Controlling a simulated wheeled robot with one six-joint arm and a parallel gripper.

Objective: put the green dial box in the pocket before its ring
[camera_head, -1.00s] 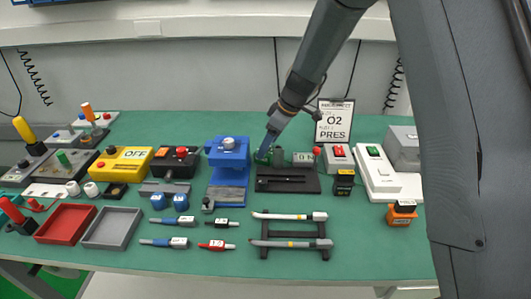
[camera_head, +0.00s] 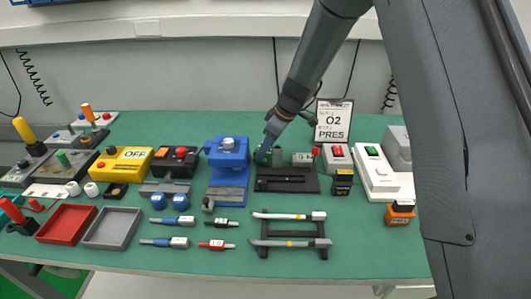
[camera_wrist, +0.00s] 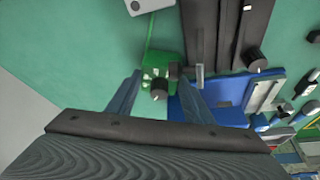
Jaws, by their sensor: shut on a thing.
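The green dial box (camera_wrist: 150,72) is between my fingertips in the wrist view, with a dark round knob on it. My gripper (camera_wrist: 158,80) is shut on it. In the head view, my gripper (camera_head: 266,150) is at the back of the bench, and the green box (camera_head: 277,158) is partly hidden by it. It is close to the back left corner of a black slotted base (camera_head: 287,186), which also shows in the wrist view (camera_wrist: 228,40). I cannot clearly make out the ring or the pocket.
A blue fixture (camera_head: 229,156) stands close on the left. A small grey box (camera_head: 302,159) is to the right, with a switch box (camera_head: 337,158) beyond it. A sign (camera_head: 333,121) stands behind.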

